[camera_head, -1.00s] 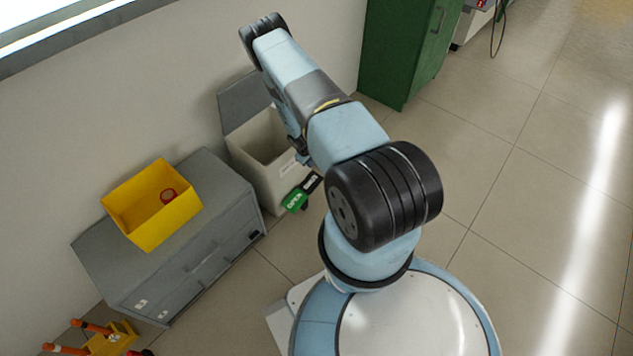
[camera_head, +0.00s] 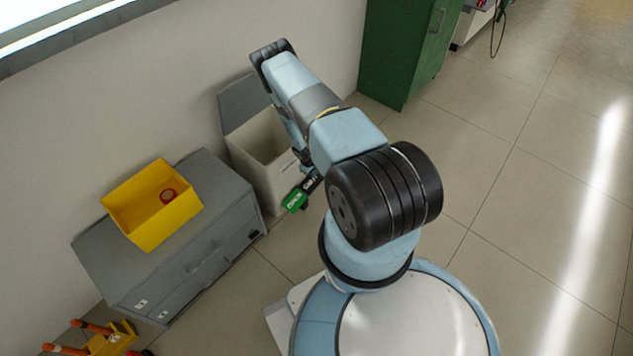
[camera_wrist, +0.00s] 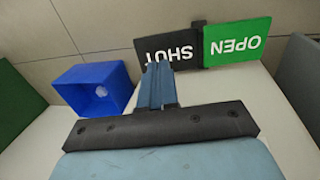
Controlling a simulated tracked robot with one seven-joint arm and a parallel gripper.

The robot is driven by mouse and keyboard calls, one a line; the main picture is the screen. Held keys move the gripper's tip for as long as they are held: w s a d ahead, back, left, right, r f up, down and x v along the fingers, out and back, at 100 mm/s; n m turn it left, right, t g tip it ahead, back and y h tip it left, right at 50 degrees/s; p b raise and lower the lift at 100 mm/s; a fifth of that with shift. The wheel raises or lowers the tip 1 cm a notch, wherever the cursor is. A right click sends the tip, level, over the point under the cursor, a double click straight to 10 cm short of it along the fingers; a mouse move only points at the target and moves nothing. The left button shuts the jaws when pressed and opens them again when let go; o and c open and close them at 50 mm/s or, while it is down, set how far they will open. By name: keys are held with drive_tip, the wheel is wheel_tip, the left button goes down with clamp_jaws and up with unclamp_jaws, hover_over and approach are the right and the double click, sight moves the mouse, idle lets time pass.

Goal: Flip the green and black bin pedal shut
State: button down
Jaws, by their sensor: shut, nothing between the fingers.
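The pedal's green half (camera_head: 294,201), marked OPEN, and black half (camera_head: 311,183) sit low at the front of the pale bin (camera_head: 279,184). The bin's grey lid (camera_head: 240,102) stands raised against the wall. In the wrist view, the black half (camera_wrist: 181,50), marked SHUT, and the green half (camera_wrist: 238,42) are at the top, with upside-down lettering. My gripper (camera_wrist: 159,68) is shut and empty, its blue fingers overlapping the lower edge of the black half. I cannot tell whether they touch. In the head view my arm hides much of the gripper.
A grey drawer cabinet (camera_head: 212,251) with a yellow box (camera_head: 150,222) on top stands left of the bin. A green cabinet (camera_head: 395,50) stands behind. A blue container (camera_wrist: 92,88) shows in the wrist view. The tiled floor at right is clear.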

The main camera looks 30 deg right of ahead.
sight(316, 184)
drive_tip(key=x, duration=0.9)
drive_tip(key=shift+w+f, duration=0.1)
drive_tip(key=shift+a, duration=0.15)
